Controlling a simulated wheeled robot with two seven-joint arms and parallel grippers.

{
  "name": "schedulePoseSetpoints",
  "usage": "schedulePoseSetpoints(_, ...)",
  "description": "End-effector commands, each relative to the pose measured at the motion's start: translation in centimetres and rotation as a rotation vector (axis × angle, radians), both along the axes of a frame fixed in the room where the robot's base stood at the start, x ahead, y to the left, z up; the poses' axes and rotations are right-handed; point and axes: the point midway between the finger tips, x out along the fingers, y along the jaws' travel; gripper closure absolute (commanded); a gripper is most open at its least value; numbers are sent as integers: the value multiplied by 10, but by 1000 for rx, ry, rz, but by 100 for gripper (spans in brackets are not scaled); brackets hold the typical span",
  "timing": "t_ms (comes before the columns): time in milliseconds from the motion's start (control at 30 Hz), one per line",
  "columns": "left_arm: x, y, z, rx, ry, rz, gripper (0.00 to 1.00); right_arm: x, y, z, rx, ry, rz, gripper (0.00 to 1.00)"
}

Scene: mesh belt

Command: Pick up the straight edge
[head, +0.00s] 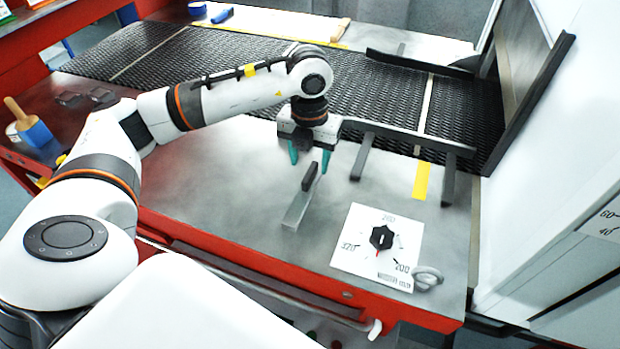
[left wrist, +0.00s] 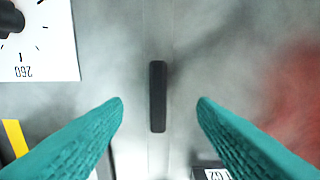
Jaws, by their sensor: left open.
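The straight edge (head: 296,211) is a flat light-grey metal strip with a black upright handle (head: 309,177). It lies on the grey steel table. My left gripper (head: 309,158) is open and empty, pointing down above the far end of the strip. In the left wrist view, the black handle (left wrist: 157,97) shows between the two teal fingers, with a gap on each side. The pale strip (left wrist: 158,25) runs up and down the picture under it. My right gripper is not in view.
A white dial plate (head: 356,265) with a black knob (head: 382,237) is right of the straight edge, with a metal ring (head: 428,278) beside it. A dark rail (head: 405,136) stands behind, before the black mesh belt (head: 225,62). A blue-and-wood brush (head: 36,133) is far left.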

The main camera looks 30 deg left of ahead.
Motion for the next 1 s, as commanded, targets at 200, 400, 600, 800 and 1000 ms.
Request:
schedulePoseSetpoints(200, -2, -2, -26, 2, 7, -1, 47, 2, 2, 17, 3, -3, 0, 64)
schedulePoseSetpoints(400, -1, -2, -50, 1, 2, 0, 47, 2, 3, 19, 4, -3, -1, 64)
schedulePoseSetpoints(600, -1, -2, -52, 1, 0, -1, 47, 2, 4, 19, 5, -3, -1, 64)
schedulePoseSetpoints(800, -1, -2, -52, 0, 1, 0, 73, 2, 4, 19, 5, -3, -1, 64)
schedulePoseSetpoints(1000, -1, -2, -52, 0, 0, 0, 100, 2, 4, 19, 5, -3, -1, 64)
